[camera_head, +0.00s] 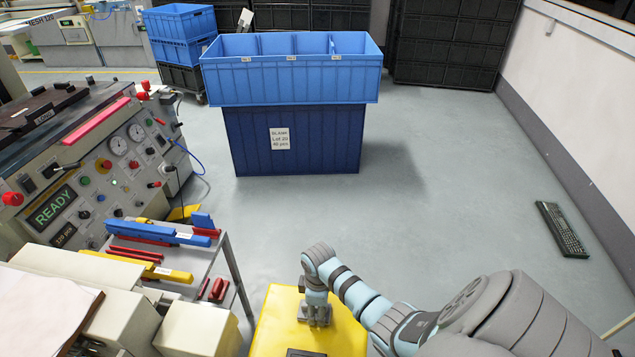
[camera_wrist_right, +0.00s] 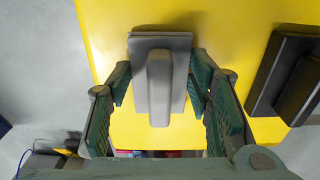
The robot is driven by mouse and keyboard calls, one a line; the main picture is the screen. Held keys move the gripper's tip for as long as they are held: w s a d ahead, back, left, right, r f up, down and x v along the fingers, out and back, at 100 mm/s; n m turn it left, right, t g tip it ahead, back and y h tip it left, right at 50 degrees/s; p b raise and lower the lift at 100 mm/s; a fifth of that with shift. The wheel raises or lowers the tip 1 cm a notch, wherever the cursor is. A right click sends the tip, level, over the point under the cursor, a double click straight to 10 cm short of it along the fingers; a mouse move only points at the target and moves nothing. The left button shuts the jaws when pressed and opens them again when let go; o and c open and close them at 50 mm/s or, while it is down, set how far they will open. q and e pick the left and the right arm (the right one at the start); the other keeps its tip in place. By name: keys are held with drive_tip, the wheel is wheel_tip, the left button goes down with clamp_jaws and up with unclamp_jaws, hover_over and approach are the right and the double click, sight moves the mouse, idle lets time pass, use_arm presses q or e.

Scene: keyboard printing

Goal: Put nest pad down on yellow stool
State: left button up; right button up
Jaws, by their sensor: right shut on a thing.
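The nest pad (camera_wrist_right: 160,85) is a grey plate with a raised rounded grip along its middle. My right gripper (camera_head: 315,305) is shut on it, with a green-padded finger on each side in the right wrist view (camera_wrist_right: 160,95). The gripper points down over the yellow stool (camera_head: 272,325), whose flat top also fills much of the right wrist view (camera_wrist_right: 105,30). The pad is over the stool top. I cannot tell whether it touches the surface. My left gripper is not in view.
A dark block (camera_wrist_right: 287,75) lies on the stool beside the pad. A grey shelf cart (camera_head: 232,275) with coloured tools stands left of the stool. Blue crates (camera_head: 290,85) stand behind. A keyboard (camera_head: 562,229) lies on the floor at right. Open floor lies between.

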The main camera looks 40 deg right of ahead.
drive_tip(key=shift+f, duration=0.1)
drive_tip(key=shift+f, duration=0.1)
drive_tip(key=o, duration=1)
wheel_tip(320, 180, up, 12)
drive_tip(key=p, duration=0.5)
drive_tip(key=shift+r+p, duration=0.2)
drive_tip(key=shift+p, duration=0.2)
